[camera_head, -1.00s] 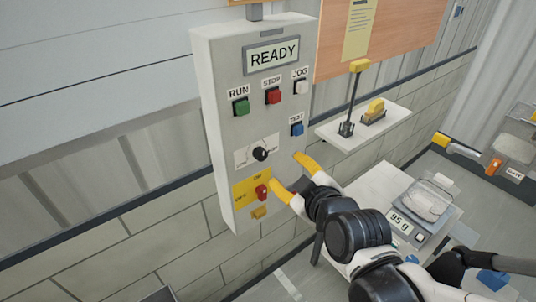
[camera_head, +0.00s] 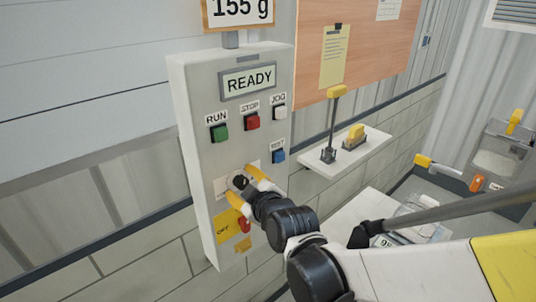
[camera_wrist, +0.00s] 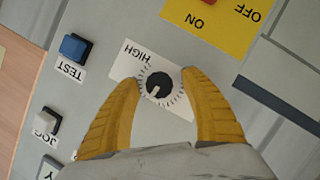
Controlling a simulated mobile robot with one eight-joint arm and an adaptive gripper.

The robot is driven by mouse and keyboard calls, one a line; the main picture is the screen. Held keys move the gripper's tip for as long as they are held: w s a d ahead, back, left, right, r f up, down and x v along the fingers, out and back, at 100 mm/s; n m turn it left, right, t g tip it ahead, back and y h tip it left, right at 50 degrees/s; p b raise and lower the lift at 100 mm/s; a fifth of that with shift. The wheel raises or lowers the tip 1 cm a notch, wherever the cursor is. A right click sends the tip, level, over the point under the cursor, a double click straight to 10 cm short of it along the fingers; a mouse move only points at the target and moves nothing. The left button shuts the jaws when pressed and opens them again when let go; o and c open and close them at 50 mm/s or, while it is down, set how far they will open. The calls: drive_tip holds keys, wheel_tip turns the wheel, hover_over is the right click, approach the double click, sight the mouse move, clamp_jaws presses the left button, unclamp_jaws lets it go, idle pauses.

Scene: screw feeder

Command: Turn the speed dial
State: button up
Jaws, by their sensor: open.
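The speed dial (camera_wrist: 159,88) is a round black knob with a white pointer on a white scale plate (camera_wrist: 125,68) marked HIGH. It sits on the light grey control panel (camera_head: 188,107), below the READY display. My gripper (camera_head: 245,183) has yellow fingers and is at the dial. In the wrist view my gripper (camera_wrist: 162,78) is open, with one finger on each side of the knob. Small gaps show between knob and fingers there, and I see no clear contact. In the head view the fingers partly cover the dial (camera_head: 239,182) and its plate.
Green RUN (camera_head: 219,132), red STOP (camera_head: 252,121), white JOG (camera_head: 280,112) and blue TEST (camera_head: 278,156) buttons are on the panel. A red switch (camera_head: 243,225) on a yellow ON/OFF plate lies just below the dial. A shelf (camera_head: 345,153) with a lever stands to the right.

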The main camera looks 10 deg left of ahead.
clamp_jaws()
drive_tip(key=shift+r, duration=0.1)
idle(0.3)
drive_tip(key=shift+d+m+g+y+p, duration=0.1)
drive_tip(key=shift+m+g+y+p, duration=0.2)
drive_tip(key=shift+m+g+p, duration=0.7)
drive_tip(key=m+g+y, duration=0.1)
drive_tip(key=m, duration=0.2)
drive_tip(key=m+g+y+b, duration=0.1)
drive_tip(key=m, duration=0.2)
drive_tip(key=shift+w+g+y, duration=0.1)
drive_tip(key=shift+g+y, duration=0.3)
drive_tip(key=shift+m+g+y+b, duration=0.35)
drive_tip(key=shift+m+y, duration=0.35)
drive_tip(key=shift+m, duration=0.6)
